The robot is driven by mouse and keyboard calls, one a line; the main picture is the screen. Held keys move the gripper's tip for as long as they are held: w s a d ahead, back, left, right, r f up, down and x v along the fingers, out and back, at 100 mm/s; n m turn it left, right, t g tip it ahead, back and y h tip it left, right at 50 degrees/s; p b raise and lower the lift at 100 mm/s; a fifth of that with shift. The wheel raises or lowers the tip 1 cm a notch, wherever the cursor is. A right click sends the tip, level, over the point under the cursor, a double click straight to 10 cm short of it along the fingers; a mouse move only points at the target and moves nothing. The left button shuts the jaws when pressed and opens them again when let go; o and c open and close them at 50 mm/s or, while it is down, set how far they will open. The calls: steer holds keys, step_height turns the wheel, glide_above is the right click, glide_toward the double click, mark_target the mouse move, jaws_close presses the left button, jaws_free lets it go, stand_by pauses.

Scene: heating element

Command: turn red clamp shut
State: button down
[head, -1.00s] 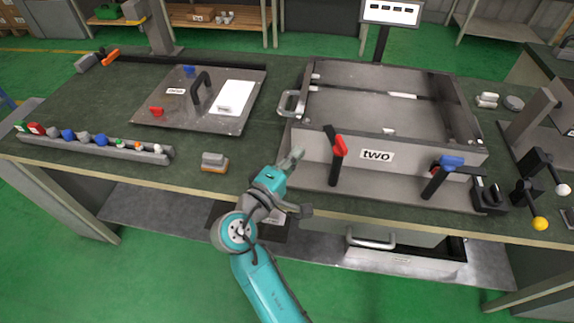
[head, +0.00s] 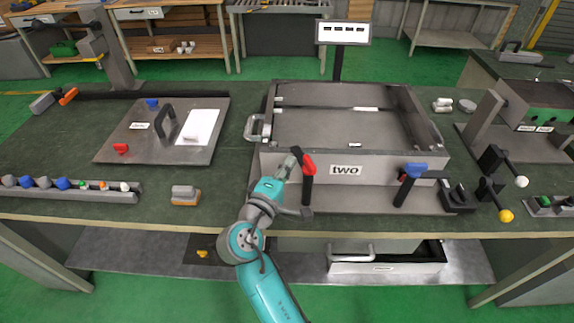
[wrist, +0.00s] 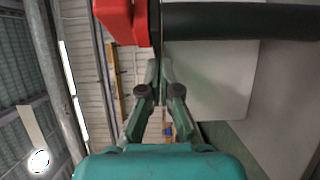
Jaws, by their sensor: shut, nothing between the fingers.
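The red clamp (head: 309,165) sits on top of a black post at the left front of the grey box (head: 411,167) labelled "two". In the wrist view the red clamp (wrist: 115,20) fills the top, with its black post lying across the upper right. My gripper (head: 295,153) is shut and empty, just left of the red clamp in the head view. In the wrist view my gripper's fingertips (wrist: 159,66) are together just below the red part. I cannot tell whether they touch it.
A blue clamp (head: 414,170) stands on a second black post to the right. A metal handle (head: 253,128) sticks out from the box's left side. A plate with a black handle (head: 120,149) lies to the left. A small block (head: 185,195) is on the green bench top.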

steer(key=m+g+h, duration=0.1)
steer(key=w+m+g+h, duration=0.1)
steer(key=h, duration=0.1)
steer(key=d+m+g+h, duration=0.1)
steer(key=shift+w+m+h, duration=0.3)
steer(key=shift+w, duration=0.1)
